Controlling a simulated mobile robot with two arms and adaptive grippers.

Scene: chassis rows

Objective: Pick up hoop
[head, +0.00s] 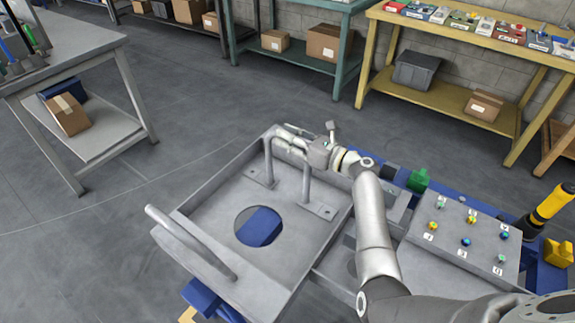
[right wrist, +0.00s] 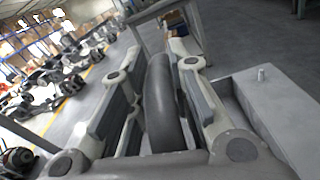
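The hoop (head: 306,182) is a grey bent tube that stands upright on two flat feet at the far side of a grey chassis tray (head: 208,200). My right gripper (head: 305,146) is at the top bar of the hoop, coming from the right. In the right wrist view the hoop (right wrist: 161,105) shows as a dark grey curved tube between the two fingers of my right gripper (right wrist: 158,75). The fingers are apart, one on each side of the tube, with a gap visible on the left side. My left gripper is not in view.
A slanted grey bar (head: 188,243) rises at the tray's near left. A sloped panel with coloured knobs (head: 455,243) and a yellow-and-black tool (head: 548,205) are at right. A grey table (head: 70,50) stands at left, a yellow bench (head: 455,80) behind. Open floor lies between.

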